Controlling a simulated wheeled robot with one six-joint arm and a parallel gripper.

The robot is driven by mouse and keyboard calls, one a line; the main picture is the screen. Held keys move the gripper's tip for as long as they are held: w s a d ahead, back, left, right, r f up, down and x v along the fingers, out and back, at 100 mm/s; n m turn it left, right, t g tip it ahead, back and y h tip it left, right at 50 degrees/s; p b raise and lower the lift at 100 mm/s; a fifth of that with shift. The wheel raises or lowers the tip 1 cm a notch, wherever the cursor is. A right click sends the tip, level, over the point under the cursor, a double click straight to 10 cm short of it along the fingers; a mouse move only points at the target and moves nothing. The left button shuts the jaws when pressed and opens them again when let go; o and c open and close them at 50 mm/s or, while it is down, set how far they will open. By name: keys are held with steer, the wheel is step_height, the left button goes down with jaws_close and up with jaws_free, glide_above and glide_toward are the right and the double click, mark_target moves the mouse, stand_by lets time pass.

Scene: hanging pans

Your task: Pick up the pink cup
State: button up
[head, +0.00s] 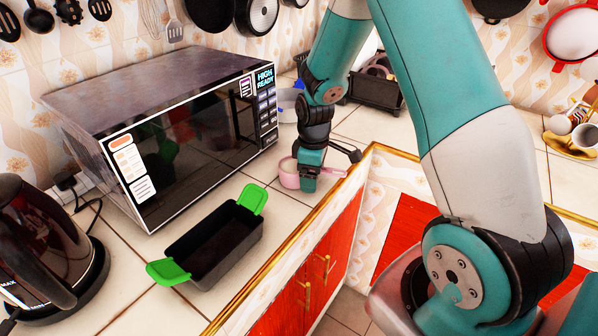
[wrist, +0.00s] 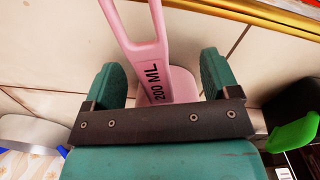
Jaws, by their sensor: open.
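The pink cup (head: 288,173) is a measuring cup on the tiled counter near the microwave's right front corner. Its flat handle (head: 328,173) points right, toward the counter edge. In the wrist view the pink cup (wrist: 150,50) shows its handle, marked "200 ML", running up from between my fingers. My gripper (head: 308,184) is down at the cup, partly covering it. In the wrist view my gripper (wrist: 158,70) is open, with one green finger on each side of the pink part and gaps visible. The cup's bowl is mostly hidden beneath the gripper.
A microwave (head: 190,125) stands at left. A black tray with green handles (head: 215,240) sits in front of it, and a kettle (head: 45,245) is at lower left. A blue-rimmed item (head: 288,103) is behind my wrist. The gold-trimmed counter edge (head: 270,262) is close by.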

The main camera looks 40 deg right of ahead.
jaws_close()
stand_by(0.3)
steer(key=shift+r, duration=0.15)
stand_by(0.3)
